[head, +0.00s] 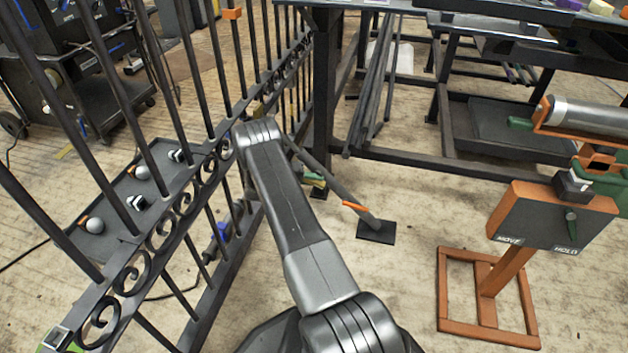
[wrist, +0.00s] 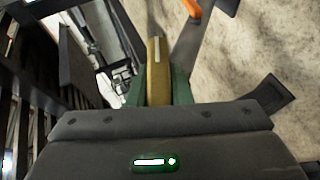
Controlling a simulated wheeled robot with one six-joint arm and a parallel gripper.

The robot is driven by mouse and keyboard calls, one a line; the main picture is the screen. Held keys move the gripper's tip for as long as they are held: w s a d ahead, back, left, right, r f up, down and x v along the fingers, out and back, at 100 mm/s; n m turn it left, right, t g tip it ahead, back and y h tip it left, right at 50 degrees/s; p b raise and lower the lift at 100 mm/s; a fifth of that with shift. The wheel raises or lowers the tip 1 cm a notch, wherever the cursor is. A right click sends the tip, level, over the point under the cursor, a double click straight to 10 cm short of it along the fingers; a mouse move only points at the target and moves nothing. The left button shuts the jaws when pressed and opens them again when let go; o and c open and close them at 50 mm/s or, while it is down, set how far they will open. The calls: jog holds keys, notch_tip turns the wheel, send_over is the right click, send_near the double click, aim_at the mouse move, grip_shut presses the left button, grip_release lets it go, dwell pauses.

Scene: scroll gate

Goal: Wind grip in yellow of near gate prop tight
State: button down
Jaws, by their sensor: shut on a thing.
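In the wrist view my gripper (wrist: 158,82) has its two green fingers on either side of a yellow grip (wrist: 157,55) with a pale stripe along it. The gripper is shut on this grip. In the head view my arm's end covers the gripper and the grip. The gate prop (head: 340,190) is a dark slanted bar with an orange band, running from near the gate down to a black square foot on the floor. The orange band also shows in the wrist view (wrist: 192,9). The prop's upper end is hidden behind my arm.
The dark gate (head: 165,225) with scrollwork and upright bars stands along the left. A tray (head: 130,195) with grey balls lies beyond it. A signed box on an orange stand (head: 550,220) is at the right. Dark workbench frames (head: 430,165) fill the back. Floor between prop and stand is clear.

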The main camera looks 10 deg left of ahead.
jog(key=shift+s+f+n+t+h, duration=0.2)
jog(key=shift+n+t+h, duration=0.15)
jog(key=shift+h, duration=0.65)
jog(key=c, duration=1.3)
grip_release()
jog(key=shift+w+r, duration=0.1)
jog(key=shift+r, duration=0.05)
